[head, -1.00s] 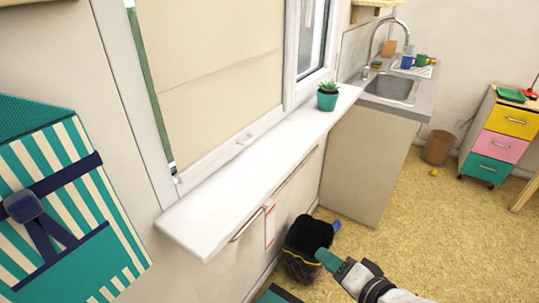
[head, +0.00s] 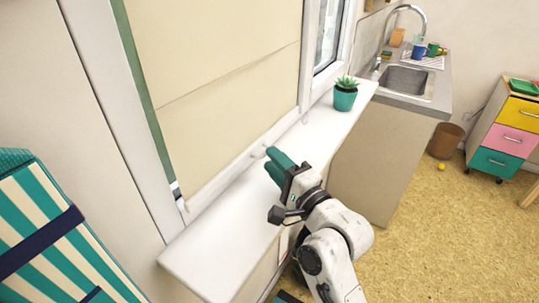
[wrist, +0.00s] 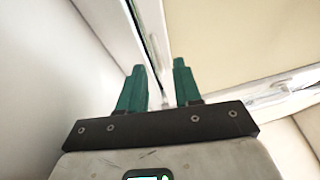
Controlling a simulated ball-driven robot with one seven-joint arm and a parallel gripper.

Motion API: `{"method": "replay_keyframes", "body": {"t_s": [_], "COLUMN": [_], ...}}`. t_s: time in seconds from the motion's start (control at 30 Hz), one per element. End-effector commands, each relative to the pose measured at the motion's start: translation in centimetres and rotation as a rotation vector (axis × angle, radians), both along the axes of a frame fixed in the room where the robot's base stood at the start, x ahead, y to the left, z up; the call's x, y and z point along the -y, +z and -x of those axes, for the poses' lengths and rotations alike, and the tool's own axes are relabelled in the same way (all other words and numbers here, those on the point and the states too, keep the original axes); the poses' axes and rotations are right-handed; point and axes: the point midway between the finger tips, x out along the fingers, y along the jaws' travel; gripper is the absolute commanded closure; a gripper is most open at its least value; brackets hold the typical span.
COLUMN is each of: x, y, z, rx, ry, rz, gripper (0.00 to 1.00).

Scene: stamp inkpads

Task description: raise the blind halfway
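A beige blind (head: 215,80) covers the window pane down to near the bottom of the white frame. A small pale tab or knob (head: 258,152) shows at its lower edge, partly beside my fingers. A green strip (head: 143,90) runs down the blind's left side. My gripper (head: 277,163) has teal fingers and is over the sill, close to the blind's lower edge; I cannot tell whether it touches. In the wrist view my gripper (wrist: 160,78) has its fingers apart with nothing visible between them, and the blind (wrist: 235,40) fills the upper right.
A white sill (head: 225,235) runs below the window, with a potted succulent (head: 345,97) toward its far end. Beyond are a sink (head: 408,82) and a drawer unit (head: 505,138). A striped teal bag (head: 50,240) is at the left. The near sill is clear.

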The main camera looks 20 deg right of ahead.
Motion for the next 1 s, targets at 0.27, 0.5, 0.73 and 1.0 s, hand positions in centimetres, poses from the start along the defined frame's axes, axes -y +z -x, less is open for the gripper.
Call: {"method": "replay_keyframes", "body": {"t_s": [0.27, 0.5, 0.73, 1.0], "x": [-0.6, -0.6, -0.6, -0.5], "y": [0.3, 0.3, 0.2, 0.2], "z": [-2.2, -2.3, -2.2, -2.2], "rx": [0.001, 0.0, 0.0, 0.0], "ry": [0.001, 0.001, 0.0, 0.0], "rz": [0.0, 0.001, 0.001, 0.001], "gripper": [0.67, 0.67, 0.85, 1.0]}}
